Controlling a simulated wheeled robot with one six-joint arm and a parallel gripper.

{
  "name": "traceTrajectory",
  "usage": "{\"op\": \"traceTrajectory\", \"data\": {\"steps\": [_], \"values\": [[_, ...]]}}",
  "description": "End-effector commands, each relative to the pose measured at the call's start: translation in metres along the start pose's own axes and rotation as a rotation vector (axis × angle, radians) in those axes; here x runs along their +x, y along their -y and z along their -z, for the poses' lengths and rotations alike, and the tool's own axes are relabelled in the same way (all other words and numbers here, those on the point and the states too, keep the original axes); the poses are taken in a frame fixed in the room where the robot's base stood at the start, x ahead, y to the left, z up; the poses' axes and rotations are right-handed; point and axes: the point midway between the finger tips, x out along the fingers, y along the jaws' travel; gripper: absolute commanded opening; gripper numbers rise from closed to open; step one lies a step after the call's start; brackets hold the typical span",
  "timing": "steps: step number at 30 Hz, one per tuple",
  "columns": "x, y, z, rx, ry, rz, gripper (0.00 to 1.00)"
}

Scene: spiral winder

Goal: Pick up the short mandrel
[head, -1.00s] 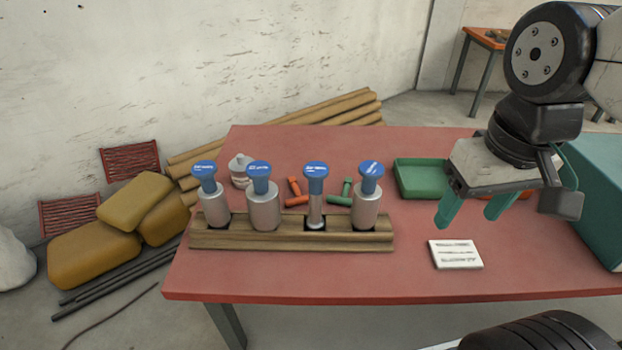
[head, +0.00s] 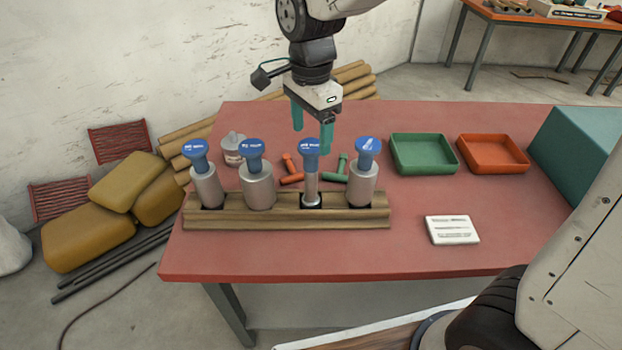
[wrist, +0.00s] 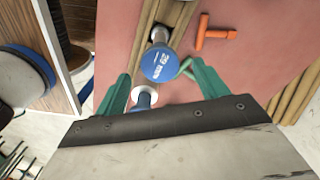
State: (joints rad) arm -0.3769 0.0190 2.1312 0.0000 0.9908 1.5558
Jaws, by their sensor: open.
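Several mandrels with blue caps stand upright in a wooden rack (head: 225,219) on the red table. From left they are a grey one (head: 207,189), a wide one (head: 258,191), a thin one (head: 311,186) and another wide one (head: 361,186). The cap labels are too small to read, and I cannot tell which one is the short mandrel. My gripper (head: 312,135) is open and empty, above and behind the thin mandrel's cap. In the wrist view, a large blue cap (wrist: 165,62) shows between the two green fingers, and another cap (wrist: 142,102) is partly hidden by my gripper.
Behind the rack lie an orange tool (head: 290,170), a green tool (head: 338,170) and a white pot (head: 232,150). A green tray (head: 424,170) and an orange tray (head: 494,168) stand at right. A white card (head: 452,230) lies in front of them, with clear table around it.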

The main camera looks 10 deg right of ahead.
Motion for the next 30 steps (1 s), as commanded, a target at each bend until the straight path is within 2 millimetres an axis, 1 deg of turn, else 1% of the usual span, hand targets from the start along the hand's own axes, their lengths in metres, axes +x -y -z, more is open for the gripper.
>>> {"op": "traceTrajectory", "data": {"steps": [1,7,13,17,23,26,27,29,30], "values": [[0.007,-0.001,0.000,0.000,0.000,-0.004,0.72],[0.030,-0.001,0.000,0.000,0.000,-0.004,0.72],[0.060,0.000,0.001,-0.001,0.000,-0.004,0.72],[0.068,0.000,0.001,-0.001,0.000,-0.001,0.72],[0.068,0.000,0.001,-0.001,0.000,0.000,0.72],[0.068,0.000,0.001,-0.001,0.000,0.000,0.47],[0.068,0.000,0.001,-0.001,0.000,0.000,0.36],[0.068,0.000,0.001,-0.001,0.000,0.000,0.19],[0.068,0.000,0.001,-0.001,0.000,0.000,0.08]]}}
